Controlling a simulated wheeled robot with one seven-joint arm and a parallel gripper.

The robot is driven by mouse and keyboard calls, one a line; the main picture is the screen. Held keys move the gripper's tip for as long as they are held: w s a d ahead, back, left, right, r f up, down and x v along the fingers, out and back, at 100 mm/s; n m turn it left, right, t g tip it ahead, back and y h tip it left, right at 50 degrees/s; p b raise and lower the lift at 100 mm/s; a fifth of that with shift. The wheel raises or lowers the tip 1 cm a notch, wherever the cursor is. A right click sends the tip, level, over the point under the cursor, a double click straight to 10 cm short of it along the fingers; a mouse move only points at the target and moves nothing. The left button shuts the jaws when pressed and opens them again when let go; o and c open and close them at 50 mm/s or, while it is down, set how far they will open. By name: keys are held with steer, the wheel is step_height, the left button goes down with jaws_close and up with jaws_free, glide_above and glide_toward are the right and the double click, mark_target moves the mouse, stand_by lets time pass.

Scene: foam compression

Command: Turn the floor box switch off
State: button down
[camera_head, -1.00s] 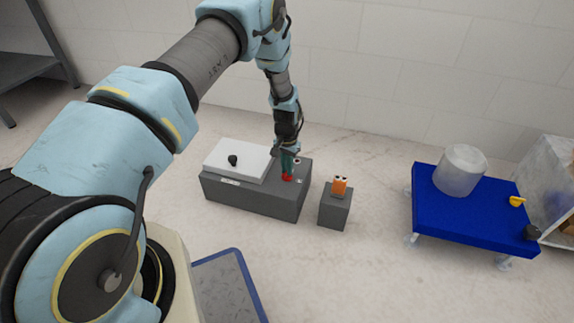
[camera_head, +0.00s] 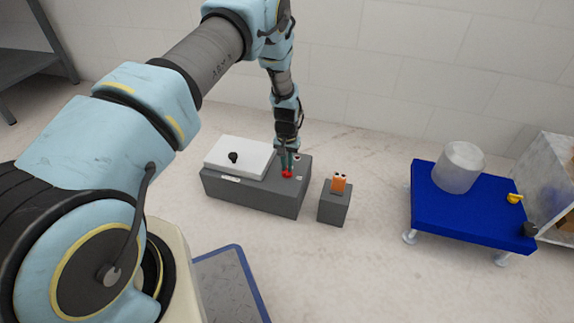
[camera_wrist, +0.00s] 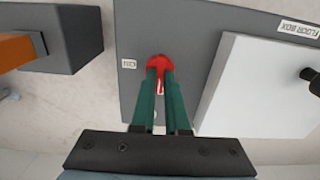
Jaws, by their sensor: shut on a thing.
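The floor box (camera_head: 262,199) is a low grey box on the floor, with a white lid (camera_head: 240,155) bearing a black knob. Its label shows in the wrist view on the grey face (camera_wrist: 150,20). A red switch knob (camera_head: 287,174) sits on the bare right part of its top; it also shows in the wrist view (camera_wrist: 159,62). My gripper (camera_head: 287,167) points down at the knob, and its green fingers (camera_wrist: 161,76) are closed on it. The fingers hide part of the knob, and I cannot tell which position it points to.
A small grey block with an orange two-holed piece (camera_head: 339,183) stands just right of the floor box. Further right is a blue cart (camera_head: 470,215) carrying a translucent cylinder (camera_head: 459,168) and a yellow piece (camera_head: 515,198). Bare floor lies between them.

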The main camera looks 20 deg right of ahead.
steer(key=c, duration=0.9)
jaws_free()
step_height(320, 180, up, 11)
steer(key=p, duration=0.3)
steer(key=shift+f, duration=0.1)
steer(key=w+a+r+n, duration=0.2)
steer(key=a+r+n, duration=0.2)
steer(key=a+r, duration=1.65)
steer(key=s+a+r+n+t, duration=0.1)
steer(key=s+a+r+n, duration=0.1)
steer(key=s+a+r, duration=0.4)
steer(key=s+a+r+n+t, duration=0.1)
steer(key=s+a+r, duration=0.1)
steer(key=s+a, duration=0.7)
steer(key=r+p, duration=1.1)
steer(key=w+a+r+p, duration=0.1)
steer(key=r+p, duration=1.1)
steer(key=a+r+p, duration=0.1)
steer(key=r+p, duration=1.1)
steer(key=shift+w+r, duration=0.1)
steer(key=shift+w, duration=0.2)
